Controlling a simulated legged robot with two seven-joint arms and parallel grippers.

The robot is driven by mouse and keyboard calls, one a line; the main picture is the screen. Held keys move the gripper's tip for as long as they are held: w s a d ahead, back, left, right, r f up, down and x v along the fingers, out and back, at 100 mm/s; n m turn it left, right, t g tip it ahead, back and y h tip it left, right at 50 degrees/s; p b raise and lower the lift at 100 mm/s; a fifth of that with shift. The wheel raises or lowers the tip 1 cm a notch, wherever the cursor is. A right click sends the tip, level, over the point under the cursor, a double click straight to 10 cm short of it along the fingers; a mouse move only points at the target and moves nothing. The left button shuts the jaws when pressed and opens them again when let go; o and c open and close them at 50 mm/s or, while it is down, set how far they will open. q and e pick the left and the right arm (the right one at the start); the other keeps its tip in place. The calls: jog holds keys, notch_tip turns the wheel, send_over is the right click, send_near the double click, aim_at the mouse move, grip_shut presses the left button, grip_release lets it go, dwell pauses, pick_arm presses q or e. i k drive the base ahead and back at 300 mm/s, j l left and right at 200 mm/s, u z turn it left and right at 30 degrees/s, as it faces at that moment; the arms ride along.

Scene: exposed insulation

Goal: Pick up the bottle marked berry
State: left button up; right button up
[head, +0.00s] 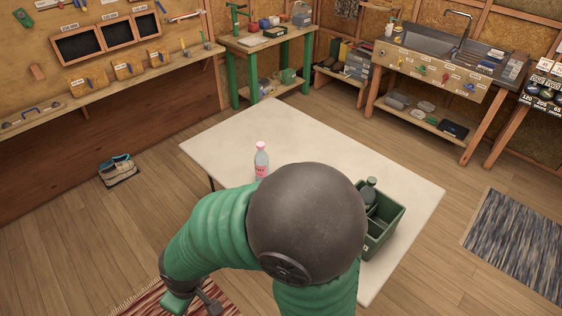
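A clear bottle with a pink cap and pink label (261,162) stands upright on the pale table (230,137); its label is too small to read. A dark bottle (370,186) stands in a green crate (392,222) at the table's right side, partly hidden by my arm. One green arm with a big dark ball joint covers the table's near middle. A gripper (191,302) at its end is low at the bottom left, well apart from the pink bottle and cut by the frame edge. I cannot tell whether this arm is left or right, nor how its fingers stand.
A green workbench (265,45) and a sink bench (430,62) stand at the back. Rugs lie at the right (518,240) and bottom left. The table's far left part is clear.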

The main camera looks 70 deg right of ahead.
aim_at(261, 159)
jog(key=i+l+z, duration=0.15)
jog(key=i+z, duration=0.75)
jog(key=i+j+z, duration=0.2)
jog(key=i+z, duration=0.25)
jog(key=i+l+z, duration=0.15)
jog(key=z, duration=0.35)
jog(key=i+z, duration=0.2)
jog(key=z, duration=0.3)
jog(key=i+z, duration=0.2)
jog(key=z, duration=0.25)
jog(key=i+j+z, duration=0.1)
jog(key=z, duration=0.4)
jog(key=i+j+z, duration=0.15)
jog(key=z, duration=0.35)
jog(key=i+j, duration=0.05)
jog(key=i, duration=0.05)
